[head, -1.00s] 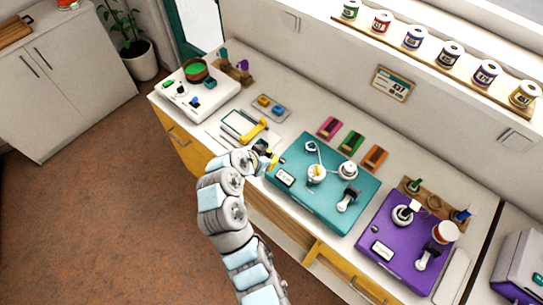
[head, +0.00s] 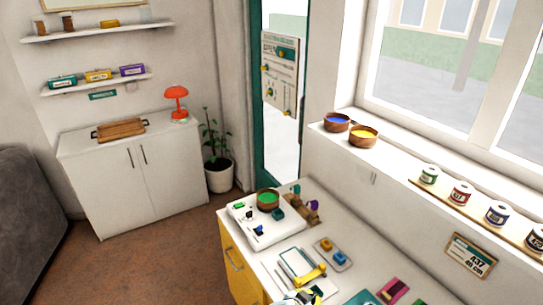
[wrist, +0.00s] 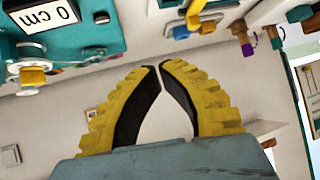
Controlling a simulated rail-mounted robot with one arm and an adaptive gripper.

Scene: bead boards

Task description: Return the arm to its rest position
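My gripper (wrist: 159,66) shows in the wrist view as two curved yellow fingers with black inner pads. The fingertips meet or almost meet, and nothing is between them. A narrow empty gap lies between the pads below the tips.
On the bench, a white board (head: 265,232) carries a green-filled bowl (head: 267,200). A tray with a yellow-handled tool (head: 310,274) and a grey tray (head: 333,254) with blue and yellow pieces lie nearer. The cabinet (head: 130,185), plant (head: 217,160) and open floor are left.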

